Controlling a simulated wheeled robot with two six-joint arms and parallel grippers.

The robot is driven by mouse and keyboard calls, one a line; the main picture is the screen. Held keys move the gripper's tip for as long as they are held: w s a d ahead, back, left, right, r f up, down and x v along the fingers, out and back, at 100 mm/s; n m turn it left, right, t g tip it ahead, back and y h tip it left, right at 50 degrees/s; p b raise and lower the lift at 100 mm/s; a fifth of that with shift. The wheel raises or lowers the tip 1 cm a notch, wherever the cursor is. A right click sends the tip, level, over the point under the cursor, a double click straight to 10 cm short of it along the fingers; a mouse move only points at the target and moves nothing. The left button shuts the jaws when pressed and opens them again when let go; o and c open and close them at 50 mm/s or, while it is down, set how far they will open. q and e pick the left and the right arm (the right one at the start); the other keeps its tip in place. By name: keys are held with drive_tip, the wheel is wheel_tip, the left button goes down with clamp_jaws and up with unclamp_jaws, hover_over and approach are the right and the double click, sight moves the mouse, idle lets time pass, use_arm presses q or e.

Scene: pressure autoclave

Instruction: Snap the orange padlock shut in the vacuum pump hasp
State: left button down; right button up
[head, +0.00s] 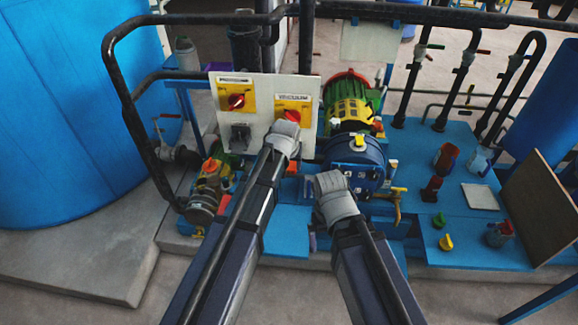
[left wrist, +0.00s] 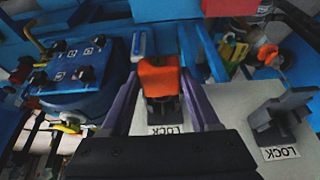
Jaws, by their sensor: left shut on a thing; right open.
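The orange padlock (left wrist: 158,75) is between the purple fingers of my left gripper (left wrist: 160,88) in the left wrist view, and the gripper is shut on it. It sits at a dark hasp (left wrist: 163,108) above a LOCK label on the pale panel. I cannot tell whether its shackle is through the hasp or closed. In the head view my left gripper (head: 285,135) is below the red VACUUM switch (head: 291,115) and hides that hasp. My right gripper (head: 330,185) is open, lower and to the right, in front of the blue vessel (head: 355,155); its fingertips are hard to see.
A second grey hasp (head: 240,136) is on the panel below the PRESSURE switch (head: 236,101). A black pipe rail (head: 120,75) runs around the panel. A green and yellow motor (head: 350,100) stands behind. The blue bench (head: 465,215) at right holds several small coloured parts.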

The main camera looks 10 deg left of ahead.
use_arm(q)
drive_tip(key=shift+w, duration=1.5)
drive_tip(key=shift+c, duration=0.2)
unclamp_jaws()
drive_tip(key=p+v, duration=0.7)
drive_tip(key=v, duration=0.1)
drive_tip(key=shift+f, duration=0.1)
drive_tip(key=shift+f, duration=0.1)
idle(0.5)
